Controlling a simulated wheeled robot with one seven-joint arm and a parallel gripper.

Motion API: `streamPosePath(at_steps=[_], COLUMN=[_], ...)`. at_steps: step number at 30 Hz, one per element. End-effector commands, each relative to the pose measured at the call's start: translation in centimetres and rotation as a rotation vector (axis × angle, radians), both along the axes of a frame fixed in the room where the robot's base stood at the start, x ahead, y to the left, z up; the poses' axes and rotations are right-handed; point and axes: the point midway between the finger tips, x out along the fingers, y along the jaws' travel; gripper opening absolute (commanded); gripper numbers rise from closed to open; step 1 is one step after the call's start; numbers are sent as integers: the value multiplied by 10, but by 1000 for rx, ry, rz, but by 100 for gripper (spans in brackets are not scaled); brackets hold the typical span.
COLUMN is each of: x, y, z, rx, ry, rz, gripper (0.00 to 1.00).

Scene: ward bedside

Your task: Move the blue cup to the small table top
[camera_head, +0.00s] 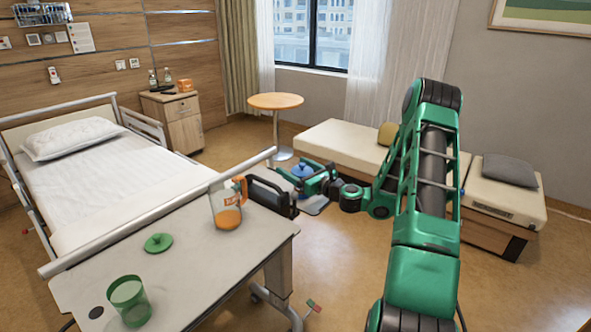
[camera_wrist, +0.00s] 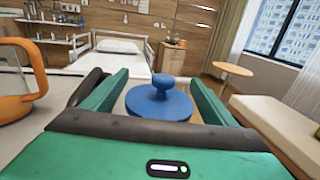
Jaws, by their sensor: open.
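A blue lidded thing, which I take for the blue cup (camera_wrist: 160,104), shows its round top and knob between my gripper's fingers in the wrist view. It also shows in the head view (camera_head: 302,171), partly hidden by the fingers. My gripper (camera_wrist: 159,94) is open, with one finger on each side of the blue cup; I cannot tell whether they touch it. My gripper (camera_head: 304,177) is beyond the overbed table's right corner in the head view. What lies under the cup is hidden. The small round wooden table top (camera_head: 275,100) stands near the window with nothing on it.
The overbed table (camera_head: 195,275) in front bears an orange-handled jug (camera_head: 227,205), a green lid (camera_head: 158,242) and a green cup (camera_head: 128,300). A bed (camera_head: 110,185) is at left, a bedside cabinet (camera_head: 183,126) behind it, a bench (camera_head: 345,148) at right. Floor shows between them.

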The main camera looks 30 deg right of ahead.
Motion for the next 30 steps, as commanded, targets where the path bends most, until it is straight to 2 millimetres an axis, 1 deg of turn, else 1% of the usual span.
streamPosePath(at_steps=[2,5,12,15,18,24,30], x=[-5,-19,-68,-87,-102,-116,-119], y=[-2,-4,-12,-14,-16,-18,-18], z=[1,0,0,0,1,1,1], rx=[1,2,4,4,3,1,0], ry=[1,2,3,3,0,0,-1], rz=[-2,-4,-4,-4,-3,-1,1], gripper=[79,79,79,79,79,79,79])
